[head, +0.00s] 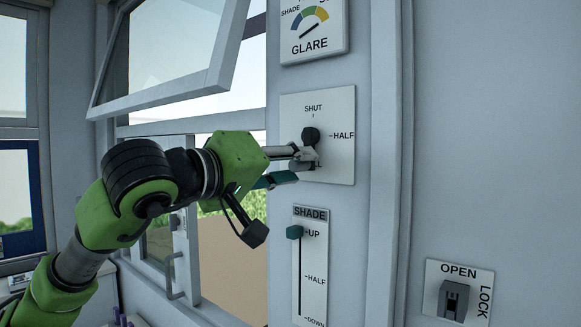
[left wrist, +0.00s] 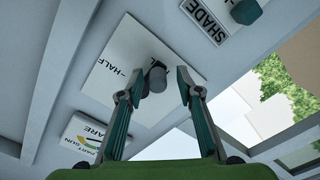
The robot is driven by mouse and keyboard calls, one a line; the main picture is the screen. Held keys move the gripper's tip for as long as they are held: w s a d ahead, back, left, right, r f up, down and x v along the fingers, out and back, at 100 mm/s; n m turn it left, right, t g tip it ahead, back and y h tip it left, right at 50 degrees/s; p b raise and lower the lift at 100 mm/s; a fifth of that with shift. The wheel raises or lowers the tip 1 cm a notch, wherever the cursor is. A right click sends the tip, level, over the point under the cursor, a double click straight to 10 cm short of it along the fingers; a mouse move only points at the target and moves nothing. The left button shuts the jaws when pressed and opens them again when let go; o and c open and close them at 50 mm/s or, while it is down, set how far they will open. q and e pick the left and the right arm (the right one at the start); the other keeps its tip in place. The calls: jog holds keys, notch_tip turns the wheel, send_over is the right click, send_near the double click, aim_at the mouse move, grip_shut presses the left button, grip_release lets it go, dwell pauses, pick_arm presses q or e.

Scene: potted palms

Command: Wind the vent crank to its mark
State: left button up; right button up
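The vent crank (head: 311,135) has a dark hub on a white square plate (head: 342,108), lettered SHUT at the top and HALF at the right. A lower label is mostly hidden; one L shows. The crank's grey handle appears to hang down from the hub, partly behind my fingers. My left gripper (head: 294,166) is at the lower part of the plate. In the left wrist view the fingers (left wrist: 160,82) are open on either side of the crank handle (left wrist: 156,80); a gap shows on the right, and contact on the left is unclear. My right gripper is out of view.
A GLARE dial (head: 315,28) is above the plate. A SHADE slider (head: 295,232) stands at UP below it. An OPEN/LOCK switch (head: 454,299) is at lower right. A tilted open window pane (head: 160,103) hangs at upper left, near my arm.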

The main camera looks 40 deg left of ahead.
pick_arm(q)
jog(key=s, duration=1.2)
jog(key=shift+a, duration=0.45)
